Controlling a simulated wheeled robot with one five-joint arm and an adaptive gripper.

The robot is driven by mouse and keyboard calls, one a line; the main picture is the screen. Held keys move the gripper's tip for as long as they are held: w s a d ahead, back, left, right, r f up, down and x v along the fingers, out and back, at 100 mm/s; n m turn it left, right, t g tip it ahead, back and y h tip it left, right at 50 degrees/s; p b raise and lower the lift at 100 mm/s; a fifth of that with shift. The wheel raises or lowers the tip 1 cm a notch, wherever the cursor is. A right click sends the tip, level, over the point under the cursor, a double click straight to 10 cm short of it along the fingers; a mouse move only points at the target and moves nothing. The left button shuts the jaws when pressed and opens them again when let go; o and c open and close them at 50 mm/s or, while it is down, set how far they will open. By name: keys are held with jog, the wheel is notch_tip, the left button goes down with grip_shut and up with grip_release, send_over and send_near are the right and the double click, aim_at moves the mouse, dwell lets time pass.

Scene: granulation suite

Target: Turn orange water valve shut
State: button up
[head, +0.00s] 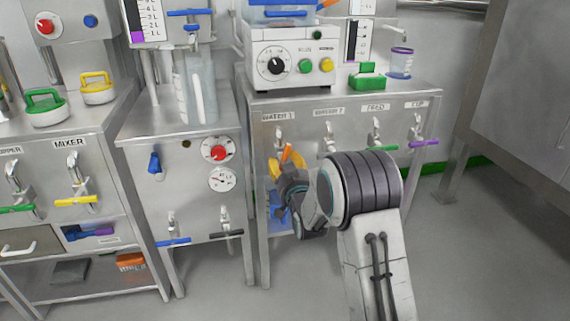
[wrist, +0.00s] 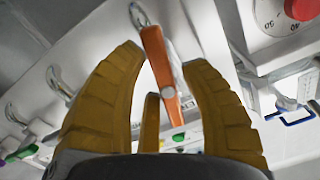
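The orange valve handle (head: 287,153) is at the tap under the left-hand water label on the steel cabinet, partly hidden by my gripper in the head view. In the wrist view the orange handle (wrist: 161,70) is a long flat lever, slightly tilted, next to a metal spout. My gripper (head: 286,163) is at the handle. In the wrist view my gripper (wrist: 164,58) has its yellow fingers spread, one on each side of the lever, with visible gaps. The lever's far end runs down between the fingers.
Taps with green (head: 384,149) and purple (head: 424,143) handles stand to the right on the same cabinet. A steel unit with a red dial (head: 219,150) and a gauge (head: 222,180) is close on the left. The floor at right is open.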

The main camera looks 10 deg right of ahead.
grip_shut()
jog(key=shift+m, duration=0.3)
jog(key=m, duration=0.2)
jog(key=shift+a+m, duration=0.1)
jog(key=shift+m, duration=0.3)
jog(key=m, duration=0.3)
jog(key=shift+a+m, duration=0.1)
jog(key=shift+m, duration=0.3)
jog(key=m, duration=0.4)
jog(key=shift+a, duration=0.1)
jog(key=shift+m, duration=1.9)
